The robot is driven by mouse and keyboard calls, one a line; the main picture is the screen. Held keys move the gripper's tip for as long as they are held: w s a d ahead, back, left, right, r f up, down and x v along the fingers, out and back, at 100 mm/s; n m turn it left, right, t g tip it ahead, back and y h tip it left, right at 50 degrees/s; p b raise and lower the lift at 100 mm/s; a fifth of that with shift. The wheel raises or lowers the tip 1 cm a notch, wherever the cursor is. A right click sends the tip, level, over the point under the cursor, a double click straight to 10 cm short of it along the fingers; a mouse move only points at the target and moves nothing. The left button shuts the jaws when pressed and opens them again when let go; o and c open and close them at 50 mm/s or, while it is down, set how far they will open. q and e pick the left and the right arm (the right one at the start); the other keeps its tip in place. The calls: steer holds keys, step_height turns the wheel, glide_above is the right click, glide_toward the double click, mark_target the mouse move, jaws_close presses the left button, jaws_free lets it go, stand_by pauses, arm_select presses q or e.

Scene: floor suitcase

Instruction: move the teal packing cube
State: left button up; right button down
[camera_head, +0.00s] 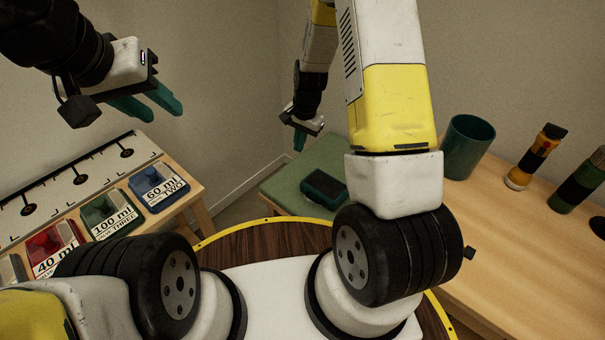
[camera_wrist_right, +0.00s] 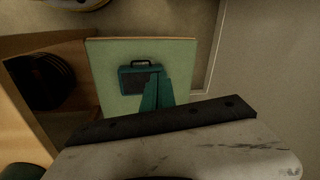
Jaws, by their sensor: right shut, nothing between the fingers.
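The teal packing cube (camera_head: 324,186) is a small box with a dark mesh panel. It lies on a green-topped table (camera_head: 291,188) beyond my base. In the right wrist view the cube (camera_wrist_right: 129,83) shows a dark handle on its far edge, and my fingers cover its lower right part. My right gripper (camera_head: 299,142) is above and to the left of the cube in the head view, apart from it, pointing down. Its teal fingers (camera_wrist_right: 155,92) are together and empty. My left gripper (camera_head: 151,104) is at upper left, fingers spread and empty, far from the cube.
A wooden table at right holds a teal cup (camera_head: 467,147) and several bottles, including a yellow-and-black one (camera_head: 536,157). At left, a bench holds a blue bin (camera_head: 159,188), a green bin (camera_head: 110,214) and a red bin (camera_head: 45,247). Walls stand behind the green table.

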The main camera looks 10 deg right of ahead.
mark_target(323, 191)
steer(key=s+f, duration=0.1)
steer(key=f, duration=0.9)
steer(key=f+m+g, duration=0.1)
steer(key=f, duration=0.8)
steer(key=s+d+f+m+h, duration=0.1)
steer(key=f, duration=0.9)
steer(key=shift+s+f, duration=0.3)
steer(key=shift+w+d+r, duration=0.2)
steer(key=shift+w+d, duration=0.7)
steer(key=shift+d, duration=0.1)
steer(key=shift+w+d, duration=0.35)
steer(key=shift+d, duration=0.05)
